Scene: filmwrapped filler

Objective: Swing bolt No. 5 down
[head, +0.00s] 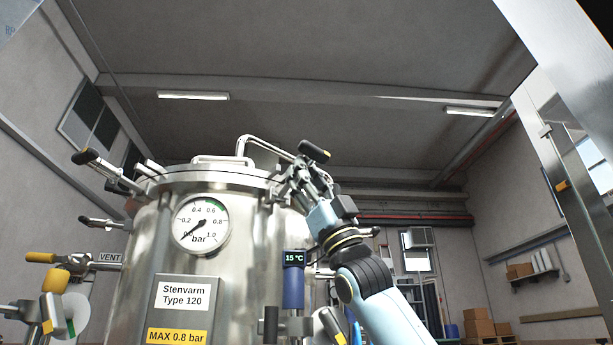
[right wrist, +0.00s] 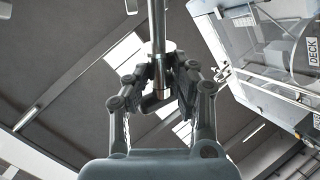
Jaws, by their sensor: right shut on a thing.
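The steel vessel (head: 135,265) stands upright with its lid (head: 220,178) on top. Swing bolts with black grips sit around the lid rim; one (head: 88,157) sticks out at the left and another (head: 90,221) lower down. My right gripper (head: 297,177) is at the right side of the lid rim, beside a black grip (head: 314,151). In the right wrist view my right gripper (right wrist: 160,80) is shut on a steel rod (right wrist: 156,30), which looks like a swing bolt's shank. No bolt number is readable, so I cannot tell which is No. 5. My left gripper is not in view.
A pressure gauge (head: 201,224) on the vessel front points near zero. A VENT valve with a yellow handle (head: 40,257) juts out at the left. A blue temperature sensor (head: 293,290) reads 15 °C below my right gripper. A bent steel pipe (head: 268,144) rises over the lid.

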